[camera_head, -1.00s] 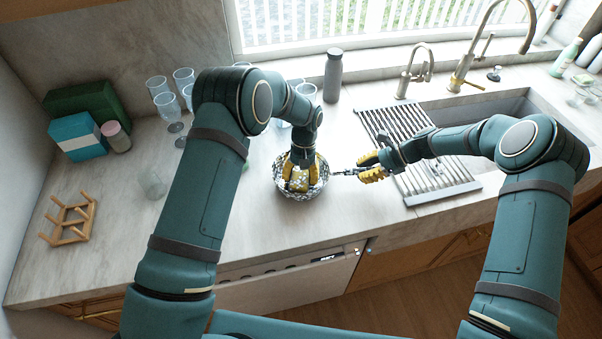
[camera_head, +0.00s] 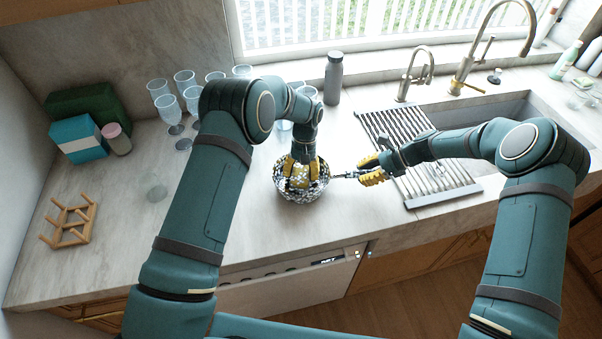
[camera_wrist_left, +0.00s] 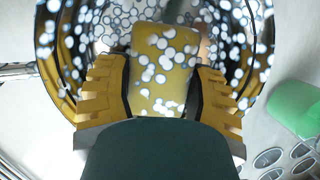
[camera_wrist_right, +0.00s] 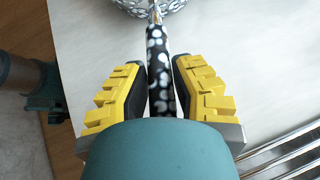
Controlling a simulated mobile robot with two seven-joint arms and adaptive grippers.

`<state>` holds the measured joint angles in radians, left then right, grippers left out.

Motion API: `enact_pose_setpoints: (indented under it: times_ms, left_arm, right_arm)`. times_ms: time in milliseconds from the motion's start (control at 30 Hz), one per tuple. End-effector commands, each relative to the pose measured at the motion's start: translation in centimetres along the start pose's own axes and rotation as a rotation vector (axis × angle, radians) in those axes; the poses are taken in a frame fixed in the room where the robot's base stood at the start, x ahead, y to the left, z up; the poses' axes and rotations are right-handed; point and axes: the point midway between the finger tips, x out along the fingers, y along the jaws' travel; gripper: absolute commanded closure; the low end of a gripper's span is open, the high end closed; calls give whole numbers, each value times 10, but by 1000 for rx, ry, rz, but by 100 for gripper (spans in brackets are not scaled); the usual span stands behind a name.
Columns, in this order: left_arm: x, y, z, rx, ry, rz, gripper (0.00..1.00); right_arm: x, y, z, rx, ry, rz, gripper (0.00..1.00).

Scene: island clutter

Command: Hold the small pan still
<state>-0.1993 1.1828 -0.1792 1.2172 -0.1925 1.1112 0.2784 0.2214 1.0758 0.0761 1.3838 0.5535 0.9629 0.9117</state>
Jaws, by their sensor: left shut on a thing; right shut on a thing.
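The small pan (camera_head: 315,190) sits on the counter, its inside covered in white spots; its speckled rim shows in the left wrist view (camera_wrist_left: 260,50). My left gripper (camera_head: 303,172) reaches down into it. It is shut on a yellow, white-spotted sponge-like block (camera_wrist_left: 162,75) in the left wrist view, against the pan's inside. My right gripper (camera_head: 372,170) is at the pan's right. It is shut on the dark, white-spotted pan handle (camera_wrist_right: 160,75), which runs between its fingers in the right wrist view. The pan's underside is hidden.
A sink with a slatted drying rack (camera_head: 440,185) lies to the right. Several glasses (camera_head: 170,108) and a grey bottle (camera_head: 333,78) stand behind. A wooden rack (camera_head: 70,222) is at the left. A green object (camera_wrist_left: 297,108) lies near the pan. The front counter is clear.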

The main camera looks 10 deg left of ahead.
Motion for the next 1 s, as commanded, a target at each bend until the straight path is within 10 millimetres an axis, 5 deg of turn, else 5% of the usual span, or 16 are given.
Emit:
enact_pose_setpoints:
  times_ms: [467, 1000]
  left_arm:
    - [8, 9, 22, 1, 0, 0, 70]
    - [4, 6, 4, -2, 0, 0, 70]
  right_arm:
    - [1, 0, 0, 0, 0, 1, 100]
    - [1, 0, 0, 0, 0, 2, 100]
